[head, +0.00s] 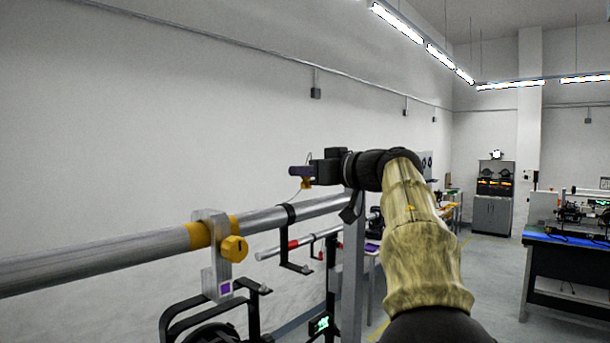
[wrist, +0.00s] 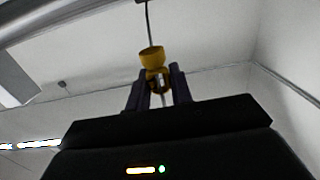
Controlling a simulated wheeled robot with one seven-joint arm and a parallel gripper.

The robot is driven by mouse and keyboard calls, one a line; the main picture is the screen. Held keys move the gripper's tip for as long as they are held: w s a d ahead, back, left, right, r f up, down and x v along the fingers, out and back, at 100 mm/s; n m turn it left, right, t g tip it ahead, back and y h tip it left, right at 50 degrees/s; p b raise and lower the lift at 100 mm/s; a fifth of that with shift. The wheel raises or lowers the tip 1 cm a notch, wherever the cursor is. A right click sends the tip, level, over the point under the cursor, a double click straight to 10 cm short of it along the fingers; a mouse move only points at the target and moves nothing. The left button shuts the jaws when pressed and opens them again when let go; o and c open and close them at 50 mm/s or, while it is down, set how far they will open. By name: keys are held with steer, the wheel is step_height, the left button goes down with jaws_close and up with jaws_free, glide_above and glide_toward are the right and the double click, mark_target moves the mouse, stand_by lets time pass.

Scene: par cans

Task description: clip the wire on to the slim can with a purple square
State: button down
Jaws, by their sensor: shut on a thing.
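My gripper (head: 293,171) is at the end of my raised arm, above the horizontal pipe in the head view. It is shut on a small yellow clip (head: 306,184); the clip (wrist: 151,54) also shows between the dark fingers (wrist: 157,80) in the wrist view. A thin wire (wrist: 148,18) runs from the clip toward the top of that view. A purple square (head: 225,288) is on the pale clamp (head: 211,225) at left, below and left of my gripper. A black yoke (head: 176,316) hangs below it; the can's body is mostly cut off by the frame's bottom.
The grey pipe (head: 110,257) crosses the left half, with a yellow band and yellow knob (head: 235,248) at the clamp. A black hook bracket (head: 287,240) hangs from the pipe. A lower bar with a red band (head: 293,244) lies behind. A bench (head: 570,262) stands far right.

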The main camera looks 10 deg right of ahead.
steer(key=shift+f+b, duration=5)
steer(key=shift+f, duration=2.5)
stand_by(0.5)
